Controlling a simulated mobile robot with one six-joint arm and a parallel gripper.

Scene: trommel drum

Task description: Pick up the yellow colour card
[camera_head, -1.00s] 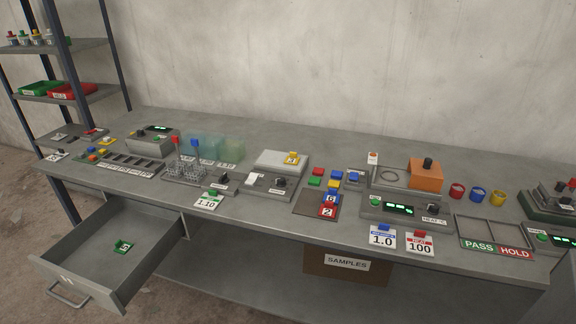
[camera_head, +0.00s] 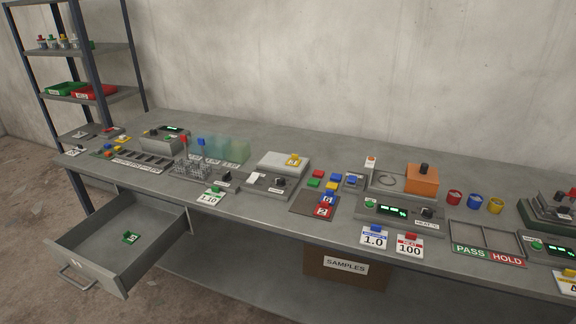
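Several yellow-marked pieces show, and I cannot tell for sure which is the yellow colour card. A small yellow piece with a dark mark (camera_head: 293,160) lies on the pale plate of a grey device at mid-bench. A plain yellow block (camera_head: 331,186) sits among red, green and blue blocks to its right. A white card with a yellow top (camera_head: 568,282) is cut off by the right edge of the picture. Another small yellow piece (camera_head: 122,139) lies at the bench's far left end. My gripper is not in view.
The grey bench (camera_head: 270,228) runs along a concrete wall. An open drawer (camera_head: 110,245) sticks out at left with a green piece (camera_head: 130,238) inside. A shelf rack (camera_head: 88,91) stands at back left. A samples box (camera_head: 345,270) is under the bench.

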